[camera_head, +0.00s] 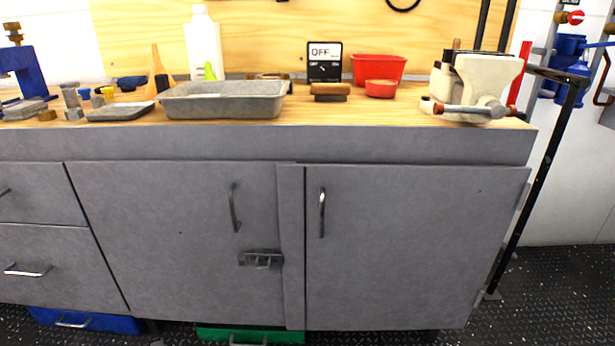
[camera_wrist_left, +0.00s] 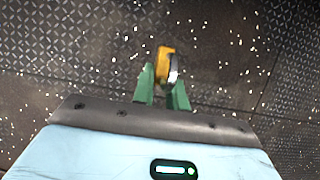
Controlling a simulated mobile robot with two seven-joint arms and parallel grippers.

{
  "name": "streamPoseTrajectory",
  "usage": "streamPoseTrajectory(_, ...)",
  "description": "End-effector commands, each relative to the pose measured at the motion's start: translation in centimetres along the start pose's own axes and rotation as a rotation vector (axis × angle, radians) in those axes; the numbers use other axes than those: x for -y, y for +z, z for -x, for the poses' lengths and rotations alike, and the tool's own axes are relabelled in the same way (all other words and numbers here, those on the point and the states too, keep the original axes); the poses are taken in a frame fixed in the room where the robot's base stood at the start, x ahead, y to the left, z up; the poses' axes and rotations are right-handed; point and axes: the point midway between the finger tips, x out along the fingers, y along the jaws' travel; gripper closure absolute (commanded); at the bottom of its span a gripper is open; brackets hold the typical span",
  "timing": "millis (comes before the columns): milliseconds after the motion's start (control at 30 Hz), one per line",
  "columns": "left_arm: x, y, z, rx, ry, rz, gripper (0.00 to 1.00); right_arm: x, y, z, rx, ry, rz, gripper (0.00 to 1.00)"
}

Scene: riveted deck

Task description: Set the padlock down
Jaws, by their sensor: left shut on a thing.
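The padlock (camera_wrist_left: 165,62) shows in the left wrist view, with a yellow-orange body and a dark grey part on its right side. My left gripper (camera_wrist_left: 163,90) has green fingers and is shut on the padlock, which sticks out past the fingertips. Dark riveted floor lies behind and below it in that view. The lower part of the padlock is hidden between the fingers. Neither gripper shows in the head view, and my right gripper is in no frame.
A grey cabinet bench with a wooden top (camera_head: 330,112) stands ahead. It bears a grey tray (camera_head: 222,104), a red bin (camera_head: 378,69), a small red bowl (camera_head: 381,89), a vise (camera_head: 487,80) and a wooden-backed brush (camera_head: 331,90). Small clear patches lie between them.

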Motion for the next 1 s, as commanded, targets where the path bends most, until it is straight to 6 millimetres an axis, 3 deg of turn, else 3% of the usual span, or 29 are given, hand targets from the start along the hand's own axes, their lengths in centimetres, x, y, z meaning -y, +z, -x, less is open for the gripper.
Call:
streamPoseTrajectory(167, 0.2, 0.3, 0.2, 0.001, 0.012, 0.031, 1.0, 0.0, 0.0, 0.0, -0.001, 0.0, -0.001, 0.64)
streamPoseTrajectory(367, 0.9, 1.4, 1.8, 0.005, 0.099, 0.245, 1.0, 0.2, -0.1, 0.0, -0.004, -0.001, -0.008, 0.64)
streamPoseTrajectory(667, 2.6, 3.3, 6.1, 0.006, 0.329, 0.796, 1.0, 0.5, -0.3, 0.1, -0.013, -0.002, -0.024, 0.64)
streamPoseTrajectory(1000, 4.8, 4.2, 12.6, 0.004, 0.614, 1.482, 1.0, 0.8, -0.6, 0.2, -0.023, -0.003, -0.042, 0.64)
